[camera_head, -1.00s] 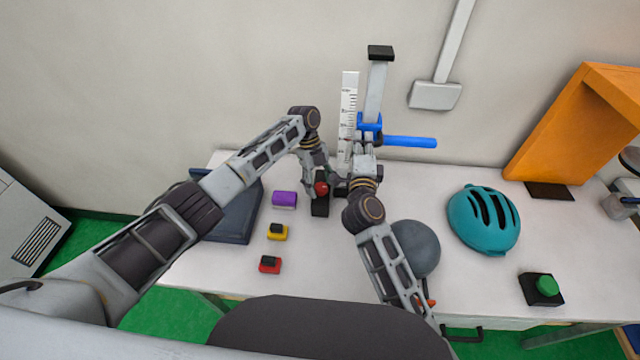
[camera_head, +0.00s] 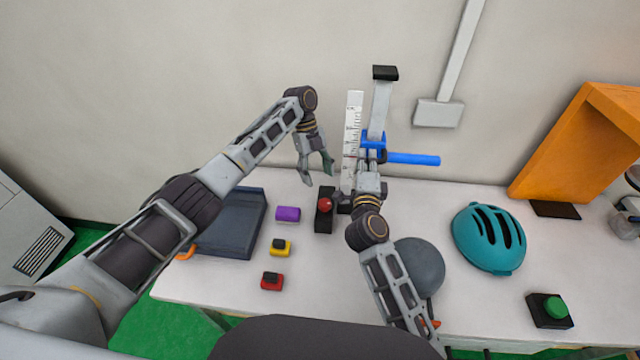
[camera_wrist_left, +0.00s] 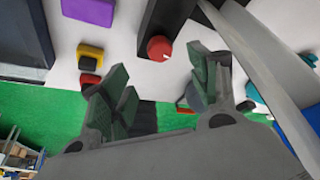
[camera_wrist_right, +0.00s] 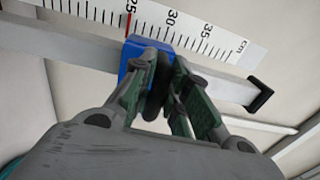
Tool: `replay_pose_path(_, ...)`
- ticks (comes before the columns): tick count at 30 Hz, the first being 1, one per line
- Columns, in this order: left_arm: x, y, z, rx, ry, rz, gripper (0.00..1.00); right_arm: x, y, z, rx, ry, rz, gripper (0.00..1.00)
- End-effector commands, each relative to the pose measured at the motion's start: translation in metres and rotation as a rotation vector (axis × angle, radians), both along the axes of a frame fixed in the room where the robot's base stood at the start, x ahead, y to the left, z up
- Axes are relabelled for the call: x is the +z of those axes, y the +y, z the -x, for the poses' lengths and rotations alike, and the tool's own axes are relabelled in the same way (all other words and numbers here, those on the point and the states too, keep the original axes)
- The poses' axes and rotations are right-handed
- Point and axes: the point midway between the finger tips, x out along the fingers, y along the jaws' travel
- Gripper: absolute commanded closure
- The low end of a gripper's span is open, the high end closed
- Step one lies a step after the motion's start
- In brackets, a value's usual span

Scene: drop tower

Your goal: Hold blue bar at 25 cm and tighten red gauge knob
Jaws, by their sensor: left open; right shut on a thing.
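The blue bar (camera_head: 412,159) sticks out to the right from the blue slider on the upright grey mast (camera_head: 381,100). My right gripper (camera_head: 371,158) is shut on the blue slider; in the right wrist view its fingers hold the blue block (camera_wrist_right: 133,58). The block's edge is close to the red line at 25 on the white ruler (camera_wrist_right: 185,28). The red knob (camera_head: 325,204) sits on a dark block left of the mast base. It also shows in the left wrist view (camera_wrist_left: 160,48). My left gripper (camera_head: 318,178) is open and empty above the knob, apart from it.
An orange frame (camera_head: 560,150) stands right.

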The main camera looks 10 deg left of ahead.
Motion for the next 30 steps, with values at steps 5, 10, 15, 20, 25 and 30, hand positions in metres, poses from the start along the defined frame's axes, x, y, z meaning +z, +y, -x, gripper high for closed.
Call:
replay_pose_path(5, 0.014, 0.003, -0.004, -0.001, -0.001, 0.0, 0.39, 0.003, 0.0, 0.0, 0.001, -0.005, -0.002, 1.0)
replay_pose_path(10, 0.018, 0.004, -0.006, -0.001, 0.0, 0.0, 0.39, 0.003, 0.0, 0.0, 0.001, -0.005, -0.002, 1.0)
replay_pose_path(15, 0.018, 0.004, -0.006, -0.001, 0.0, 0.0, 0.39, 0.003, 0.0, 0.0, 0.001, -0.005, -0.002, 1.0)
replay_pose_path(20, 0.018, 0.004, -0.006, -0.001, -0.001, 0.0, 0.39, 0.003, 0.0, 0.0, 0.0, -0.005, -0.002, 0.71)
replay_pose_path(25, 0.018, 0.004, -0.006, -0.001, 0.0, 0.0, 0.39, 0.002, 0.0, 0.0, 0.0, -0.003, -0.001, 0.62)
replay_pose_path(30, 0.017, 0.004, -0.006, -0.001, -0.001, 0.0, 0.39, 0.001, 0.0, 0.0, 0.0, -0.002, 0.0, 0.62)
